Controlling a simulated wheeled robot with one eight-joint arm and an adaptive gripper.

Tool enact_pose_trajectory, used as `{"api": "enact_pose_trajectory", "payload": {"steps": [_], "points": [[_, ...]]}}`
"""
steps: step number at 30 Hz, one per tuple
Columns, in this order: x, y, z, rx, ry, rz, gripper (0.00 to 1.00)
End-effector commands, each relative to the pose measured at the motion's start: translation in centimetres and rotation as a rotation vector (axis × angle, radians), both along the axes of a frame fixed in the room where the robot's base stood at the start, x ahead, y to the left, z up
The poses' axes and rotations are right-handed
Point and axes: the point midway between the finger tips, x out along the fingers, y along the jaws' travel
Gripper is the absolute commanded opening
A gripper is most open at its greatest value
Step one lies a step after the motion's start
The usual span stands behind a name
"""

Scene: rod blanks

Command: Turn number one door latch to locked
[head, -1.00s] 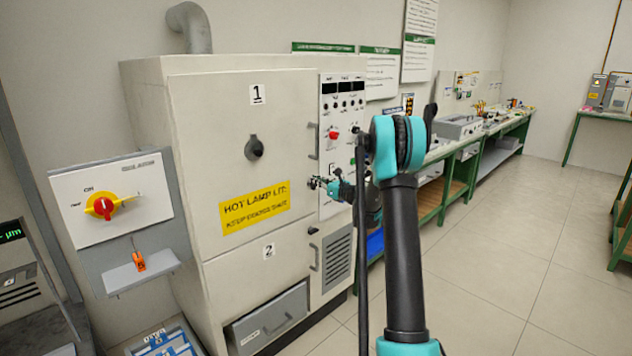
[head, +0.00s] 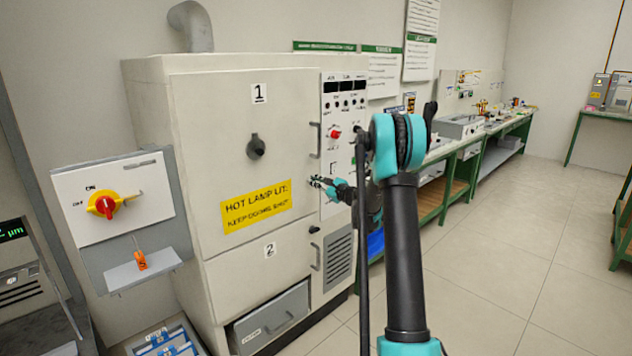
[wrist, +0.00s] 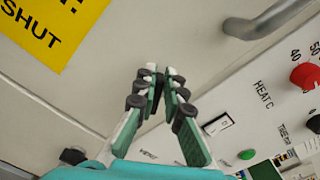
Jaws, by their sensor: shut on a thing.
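The number one door (head: 215,120) is the large upper door of the pale cabinet, with a "1" label and a yellow hot lamp sign (head: 256,206). It looks shut. My gripper (head: 316,182) is at its right edge, below the door's bar handle (head: 315,140). In the wrist view my gripper (wrist: 160,75) has its fingers nearly together, with a dark piece, seemingly the number one door latch (wrist: 157,90), between them. The fingers hide most of the latch, so I cannot tell its angle.
A control panel (head: 343,115) with a red knob (head: 334,134) is just right of the door edge. The lower door has a black latch (head: 314,229) and a handle (head: 316,257). A switch box (head: 115,200) stands left. Open floor (head: 500,260) lies right.

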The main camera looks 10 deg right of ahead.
Motion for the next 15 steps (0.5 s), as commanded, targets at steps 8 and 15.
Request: {"api": "enact_pose_trajectory", "payload": {"steps": [8, 15], "points": [[-0.31, 0.43, -0.46, -0.210, -0.153, 0.001, 0.00], [-0.47, 0.67, -0.93, -0.395, -0.287, 0.002, 0.00]]}}
